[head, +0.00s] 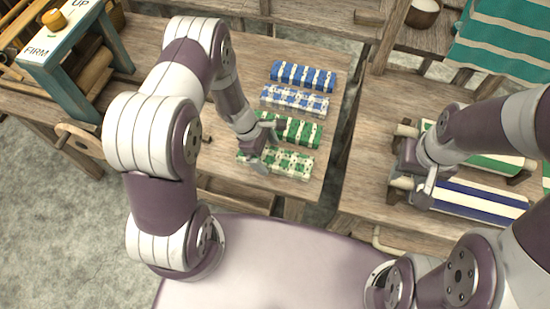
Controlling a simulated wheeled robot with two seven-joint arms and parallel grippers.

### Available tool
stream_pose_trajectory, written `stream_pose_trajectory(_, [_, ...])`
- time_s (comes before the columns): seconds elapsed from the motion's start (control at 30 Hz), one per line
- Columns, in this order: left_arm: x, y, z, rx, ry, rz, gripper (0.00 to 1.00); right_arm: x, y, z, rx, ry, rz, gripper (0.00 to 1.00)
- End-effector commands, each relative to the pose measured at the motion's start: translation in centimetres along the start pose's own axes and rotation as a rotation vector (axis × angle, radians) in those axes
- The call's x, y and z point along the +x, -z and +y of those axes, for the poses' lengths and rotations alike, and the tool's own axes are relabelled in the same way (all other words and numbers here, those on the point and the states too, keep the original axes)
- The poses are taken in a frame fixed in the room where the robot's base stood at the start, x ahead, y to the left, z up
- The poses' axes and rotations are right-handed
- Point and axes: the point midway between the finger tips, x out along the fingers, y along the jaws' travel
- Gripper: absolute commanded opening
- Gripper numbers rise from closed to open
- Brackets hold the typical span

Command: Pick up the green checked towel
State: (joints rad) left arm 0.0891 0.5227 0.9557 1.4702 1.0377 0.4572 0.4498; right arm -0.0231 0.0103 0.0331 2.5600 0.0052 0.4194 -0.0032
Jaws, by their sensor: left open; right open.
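The green checked towel (290,163) lies folded on the wooden table, nearest to me in a column of folded towels. My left gripper (262,148) is open over the left part of the green checked towel and hides some of it. I cannot tell whether its fingers touch the towel. My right gripper (419,182) is open and empty at the right-hand table, near the cloth rolls.
Behind it lie a green striped towel (300,129), a blue checked towel (300,101) and a blue striped towel (303,76). A teal frame (68,97) stands left.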

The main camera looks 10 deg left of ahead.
Motion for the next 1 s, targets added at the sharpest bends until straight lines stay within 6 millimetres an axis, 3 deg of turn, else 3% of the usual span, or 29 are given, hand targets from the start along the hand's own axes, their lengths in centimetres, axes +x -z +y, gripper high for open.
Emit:
stream_pose_trajectory(0.1, [1.1, 0.0, 0.0, 0.002, 0.000, 0.000, 1.00, 0.1, 0.0, 0.0, 0.000, 0.000, -0.001, 0.43])
stream_pose_trajectory(0.3, [1.2, 0.0, 0.0, 0.002, -0.001, 0.001, 1.00, 0.1, 0.0, 0.0, 0.000, 0.000, -0.001, 0.43])
stream_pose_trajectory(0.47, [1.2, 0.0, 0.0, 0.002, -0.001, 0.001, 0.49, 0.1, 0.0, 0.0, 0.000, 0.000, -0.001, 0.43])
stream_pose_trajectory(0.77, [1.0, -0.1, 0.1, 0.002, -0.002, 0.000, 0.49, 0.1, 0.0, 0.0, 0.000, 0.000, -0.001, 0.43])
stream_pose_trajectory(1.0, [-1.5, -1.1, 0.2, 0.003, -0.005, 0.001, 0.49, 0.0, 0.0, 0.0, 0.000, 0.000, -0.001, 0.43])
